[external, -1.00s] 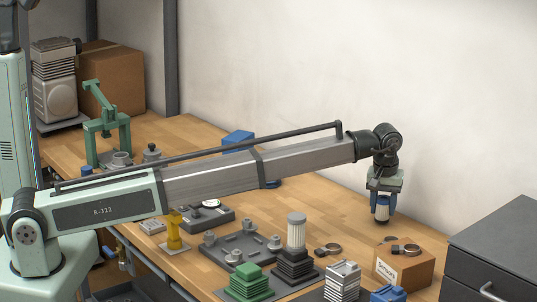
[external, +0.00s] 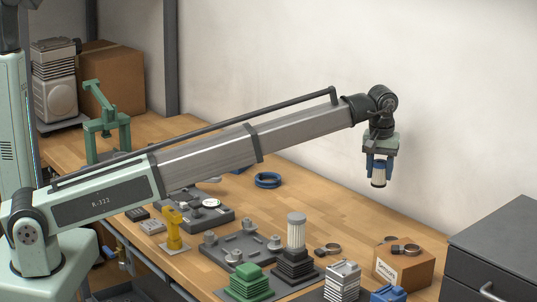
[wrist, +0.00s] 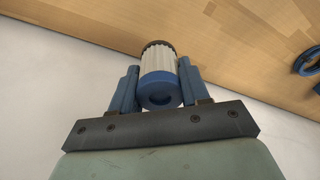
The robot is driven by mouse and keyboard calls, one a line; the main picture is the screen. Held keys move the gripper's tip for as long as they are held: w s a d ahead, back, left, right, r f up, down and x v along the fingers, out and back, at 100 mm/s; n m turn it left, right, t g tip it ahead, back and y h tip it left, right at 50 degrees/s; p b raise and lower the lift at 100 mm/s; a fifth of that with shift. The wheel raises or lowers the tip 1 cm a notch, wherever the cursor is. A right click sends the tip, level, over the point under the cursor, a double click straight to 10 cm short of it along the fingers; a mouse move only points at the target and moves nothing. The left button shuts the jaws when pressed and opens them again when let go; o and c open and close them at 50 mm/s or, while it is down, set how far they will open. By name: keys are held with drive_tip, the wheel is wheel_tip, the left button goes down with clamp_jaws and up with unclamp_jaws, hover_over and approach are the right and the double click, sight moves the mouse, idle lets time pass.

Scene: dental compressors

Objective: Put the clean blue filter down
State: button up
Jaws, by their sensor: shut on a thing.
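The blue filter (external: 379,177) has a pale pleated body with a blue cap. My gripper (external: 379,168) is shut on it and holds it in the air, near the wall and above the back right of the bench. In the wrist view, the filter (wrist: 160,75) sits between the two blue fingers of my gripper (wrist: 158,85), its blue end cap facing the camera and its dark far rim against the bench. It looks roughly upright in the external view.
The wooden bench (external: 335,215) is clear below the gripper. A blue ring (external: 267,180) lies on it to the left. A white pleated filter (external: 296,232) stands on a dark stepped block (external: 295,268). A cardboard box (external: 404,264) and a dark cabinet (external: 500,240) are at the right.

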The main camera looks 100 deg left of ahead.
drive_tip(key=s+a+n, duration=0.3)
drive_tip(key=s+a, duration=3.8)
drive_tip(key=a, duration=0.1)
drive_tip(key=s+a, duration=0.4)
drive_tip(key=s, duration=0.4)
drive_tip(key=s+a, duration=0.4)
drive_tip(key=s, duration=0.4)
drive_tip(key=shift+n, duration=0.4)
drive_tip(key=shift+w+d+f, duration=0.1)
drive_tip(key=shift+w+f, duration=0.05)
drive_tip(key=shift+f, duration=2.35)
drive_tip(key=shift+w+d+f, duration=0.1)
drive_tip(key=shift+w+f, duration=0.05)
drive_tip(key=shift+f, duration=2.3)
drive_tip(key=shift+f, duration=0.15)
drive_tip(key=o, duration=1)
drive_tip(key=shift+o, duration=0.2)
wheel_tip(320, 180, up, 12)
drive_tip(key=d, duration=0.1)
drive_tip(key=shift+d, duration=0.2)
